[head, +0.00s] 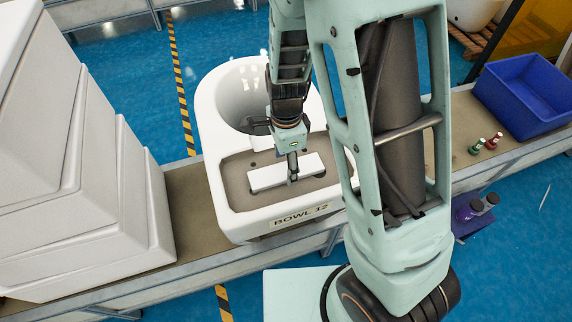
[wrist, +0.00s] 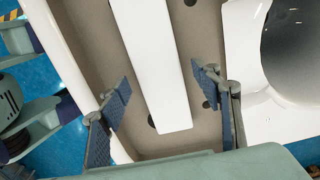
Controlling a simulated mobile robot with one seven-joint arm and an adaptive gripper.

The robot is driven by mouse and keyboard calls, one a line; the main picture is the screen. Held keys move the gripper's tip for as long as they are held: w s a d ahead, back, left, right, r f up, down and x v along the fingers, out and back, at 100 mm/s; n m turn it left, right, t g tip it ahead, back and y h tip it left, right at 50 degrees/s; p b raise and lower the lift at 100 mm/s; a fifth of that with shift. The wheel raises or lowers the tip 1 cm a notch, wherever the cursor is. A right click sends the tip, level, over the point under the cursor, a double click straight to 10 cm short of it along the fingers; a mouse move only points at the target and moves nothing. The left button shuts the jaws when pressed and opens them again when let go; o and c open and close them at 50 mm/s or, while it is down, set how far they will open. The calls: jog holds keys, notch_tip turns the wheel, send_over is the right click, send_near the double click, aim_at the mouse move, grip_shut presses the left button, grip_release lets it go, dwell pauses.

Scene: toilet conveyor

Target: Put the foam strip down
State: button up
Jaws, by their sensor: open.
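The foam strip (head: 284,172) is a white flat bar lying on the recessed grey-brown deck (head: 236,190) of the toilet bowl marked BOWL 12 (head: 225,140). In the wrist view the strip (wrist: 152,60) runs lengthwise between the two fingers, with a gap on each side. My gripper (head: 292,170) is over the strip in the head view. In the wrist view my gripper (wrist: 165,95) is open, its blue-grey pads apart from the strip. Part of the strip is hidden behind the gripper in the head view.
White stacked blocks (head: 85,170) stand on the conveyor at left. A blue bin (head: 525,95) is at the right, with small red and green items (head: 485,144) beside it. Dark holes (wrist: 209,103) show in the deck around the strip. The round bowl opening (wrist: 295,50) lies beside the deck.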

aim_at(286, 169)
notch_tip(286, 169, up, 11)
dwell(0.3)
jog(key=shift+f, duration=0.15)
dwell(0.3)
